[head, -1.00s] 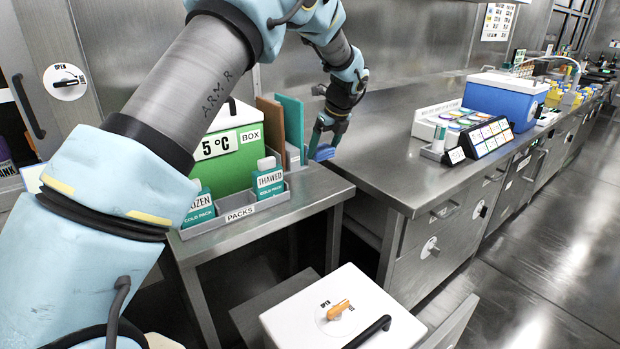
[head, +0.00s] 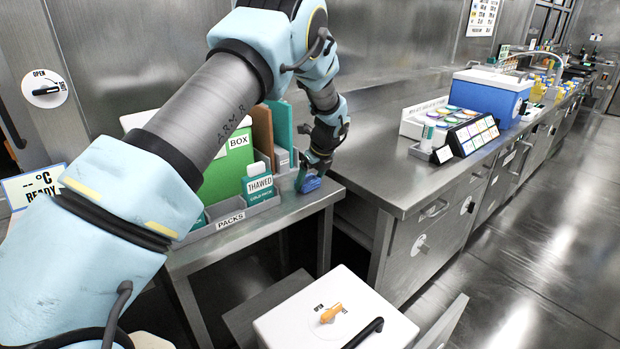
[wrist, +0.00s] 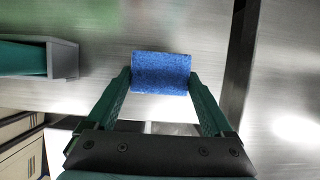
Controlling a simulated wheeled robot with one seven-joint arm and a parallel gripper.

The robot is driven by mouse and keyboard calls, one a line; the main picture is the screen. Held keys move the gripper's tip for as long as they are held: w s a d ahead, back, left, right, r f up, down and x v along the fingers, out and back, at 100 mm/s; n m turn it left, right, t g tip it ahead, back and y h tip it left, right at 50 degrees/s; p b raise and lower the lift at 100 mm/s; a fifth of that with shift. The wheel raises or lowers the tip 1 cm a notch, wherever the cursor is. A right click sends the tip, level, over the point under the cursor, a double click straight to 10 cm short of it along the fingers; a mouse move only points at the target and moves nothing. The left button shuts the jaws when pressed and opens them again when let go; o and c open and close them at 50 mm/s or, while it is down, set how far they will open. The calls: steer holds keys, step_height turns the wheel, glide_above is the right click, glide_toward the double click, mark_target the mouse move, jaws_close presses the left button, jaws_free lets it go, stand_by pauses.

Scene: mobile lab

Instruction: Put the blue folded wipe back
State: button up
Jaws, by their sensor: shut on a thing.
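The blue folded wipe (wrist: 161,72) is between the two green fingertips of my gripper (wrist: 160,88) in the wrist view. My gripper is shut on it. In the head view the wipe (head: 309,184) shows just below my gripper (head: 312,168), over the right end of the small steel side table (head: 325,192). I cannot tell whether the wipe touches the table top.
A grey rack labelled PACKS (head: 232,219) and a green box (head: 228,170) stand left of my gripper. A gap separates table and counter.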

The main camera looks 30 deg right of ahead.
steer(key=o, duration=1.1)
steer(key=shift+f, duration=0.1)
steer(key=shift+c, duration=0.2)
steer(key=b+v, duration=0.2)
steer(key=v, duration=1)
